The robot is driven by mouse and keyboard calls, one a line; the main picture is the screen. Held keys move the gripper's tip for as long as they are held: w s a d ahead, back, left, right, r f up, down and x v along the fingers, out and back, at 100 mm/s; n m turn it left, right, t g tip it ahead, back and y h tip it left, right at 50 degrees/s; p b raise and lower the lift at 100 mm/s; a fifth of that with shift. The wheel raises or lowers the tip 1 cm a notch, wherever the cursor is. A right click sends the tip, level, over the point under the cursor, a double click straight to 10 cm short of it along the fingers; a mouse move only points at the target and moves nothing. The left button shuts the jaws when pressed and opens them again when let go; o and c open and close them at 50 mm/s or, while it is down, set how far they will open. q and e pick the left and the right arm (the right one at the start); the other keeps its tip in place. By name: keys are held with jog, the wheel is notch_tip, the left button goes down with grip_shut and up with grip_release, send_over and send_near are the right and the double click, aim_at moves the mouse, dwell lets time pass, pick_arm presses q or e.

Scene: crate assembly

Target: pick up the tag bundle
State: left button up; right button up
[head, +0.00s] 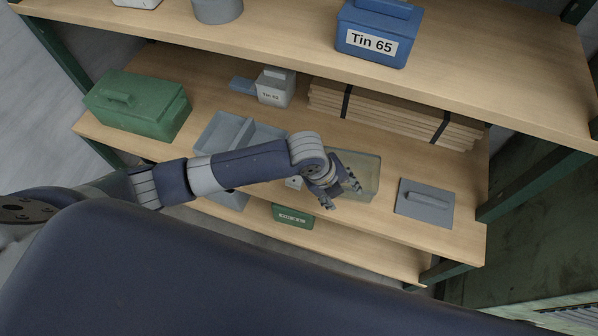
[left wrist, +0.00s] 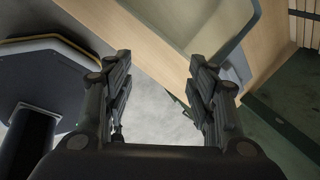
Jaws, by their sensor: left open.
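I cannot make out a tag bundle in either view. My left gripper (head: 343,196) is open and empty at the front edge of the middle shelf (head: 388,225), in front of a beige open bin (head: 368,160). In the left wrist view, the two fingers of the left gripper (left wrist: 158,62) stand apart with bare floor between them. The bin (left wrist: 205,25) shows beyond the fingertips, at the top. My left forearm and gripper hide part of the bin and of the shelf. A small pale thing beside the wrist is too covered to identify. My right gripper is not in view.
The middle shelf also holds a green toolbox (head: 140,105), a grey divided tray (head: 222,133), a grey tin (head: 274,88), strapped boards (head: 390,112) and a grey lid with a handle (head: 425,204). A blue tin (head: 375,35) stands above. A green labelled box (head: 292,216) is below.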

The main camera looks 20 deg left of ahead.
pick_arm(q)
jog(key=w+a+m+y, duration=0.5)
jog(key=a+m, duration=0.4)
jog(key=a, duration=0.5)
jog(key=h, duration=0.1)
send_over(295, 182)
jog(key=w, duration=0.2)
jog(key=shift+g, duration=0.4)
jog(key=f, duration=0.4)
jog(key=shift+w+a+f, duration=0.1)
jog(key=shift+w+a, duration=0.05)
jog(key=shift+a, duration=0.1)
jog(key=shift+w+d+f, duration=0.1)
jog(key=shift+w+f, duration=0.1)
jog(key=shift+f, duration=0.7)
jog(key=shift+w+d+f, duration=0.1)
jog(key=shift+w+f, duration=0.15)
jog(key=shift+f, duration=0.6)
jog(key=shift+w+f, duration=0.2)
jog(key=shift+f, duration=0.7)
jog(key=c, duration=0.8)
